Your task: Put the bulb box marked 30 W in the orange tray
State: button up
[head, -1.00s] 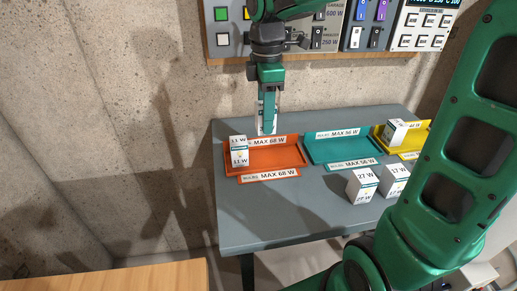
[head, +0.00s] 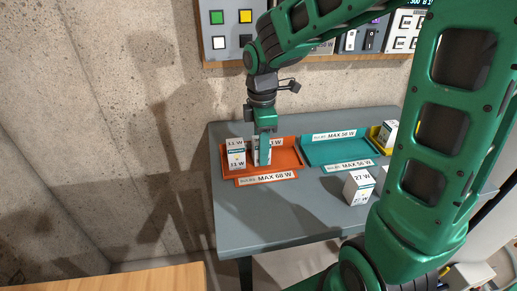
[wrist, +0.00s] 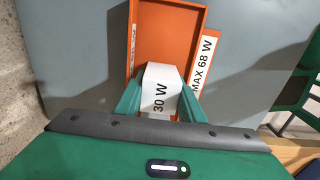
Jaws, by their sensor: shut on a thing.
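The orange tray (head: 288,158) marked MAX 68 W sits at the left end of the grey table and also shows in the wrist view (wrist: 170,22). My gripper (head: 264,150) points down over it and is shut on a white box. In the wrist view that bulb box (wrist: 163,92) reads 30 W, between the green fingers. In the head view the held box (head: 261,152) is within the tray's outline, just right of the 11 W box; whether it touches the tray floor I cannot tell. The fingers partly hide it.
The white 11 W box (head: 236,155) stands in the orange tray's left end. A teal tray (head: 335,151) marked MAX 56 W lies to the right, then a yellow tray (head: 376,135) holding a box. A 27 W box (head: 358,188) stands on the grey table (head: 270,220). A switch panel is on the wall.

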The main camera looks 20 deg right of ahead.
jog(key=shift+f, duration=0.1)
jog(key=o, duration=0.7)
jog(key=shift+o, duration=0.2)
notch_tip(320, 180, up, 12)
jog(key=shift+r, duration=0.1)
dwell(0.4)
